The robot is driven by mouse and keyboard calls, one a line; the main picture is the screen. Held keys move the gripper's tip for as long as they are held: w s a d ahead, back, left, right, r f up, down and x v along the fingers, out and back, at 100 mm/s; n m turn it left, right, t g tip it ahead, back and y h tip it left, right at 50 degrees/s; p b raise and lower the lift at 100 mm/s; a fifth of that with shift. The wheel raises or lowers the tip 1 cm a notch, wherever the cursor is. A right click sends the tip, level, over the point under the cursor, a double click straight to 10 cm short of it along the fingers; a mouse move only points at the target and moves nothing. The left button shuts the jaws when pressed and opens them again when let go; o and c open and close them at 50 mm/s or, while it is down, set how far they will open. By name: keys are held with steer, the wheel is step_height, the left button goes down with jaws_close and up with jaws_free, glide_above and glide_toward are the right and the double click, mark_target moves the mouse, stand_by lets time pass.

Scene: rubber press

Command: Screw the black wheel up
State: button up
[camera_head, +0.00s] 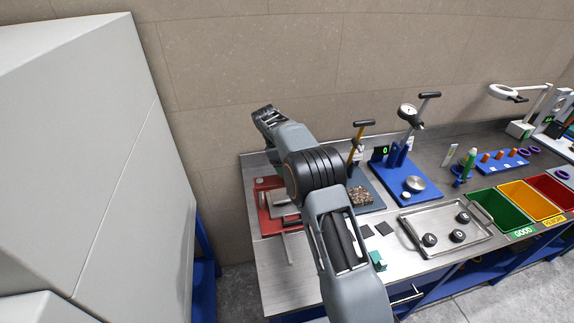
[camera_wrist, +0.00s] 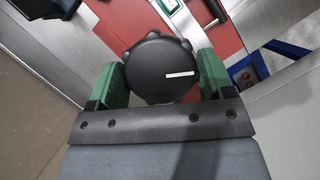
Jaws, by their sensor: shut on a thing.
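The black wheel (camera_wrist: 160,66) has a lobed rim and a white mark on its face. It fills the middle of the wrist view, between the two green fingers of my gripper (camera_wrist: 162,84), which are shut on its sides. In the head view my arm reaches over the red press (camera_head: 268,213) at the left end of the bench. The wheel and the fingertips cannot be made out there. The red body of the press also shows behind the wheel in the wrist view (camera_wrist: 118,20).
A blue stand with a dial gauge (camera_head: 408,112) and a stand with a yellow lever (camera_head: 357,145) are right of the press. A metal tray (camera_head: 420,245) with black round parts sits nearer the front edge. Green, yellow and red bins (camera_head: 500,218) are further right. A large pale cabinet (camera_head: 80,150) stands left.

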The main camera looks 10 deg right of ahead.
steer(key=n+t, duration=0.1)
steer(key=n, duration=0.3)
steer(key=shift+n+t, duration=0.3)
steer(key=shift+t, duration=0.1)
steer(key=shift+n, duration=0.3)
steer(key=o, duration=0.9)
steer(key=shift+h, duration=0.3)
steer(key=v, duration=1.4)
steer(key=shift+s+d+b, duration=0.1)
steer(key=shift+s+b, duration=0.1)
steer(key=shift+b, duration=0.2)
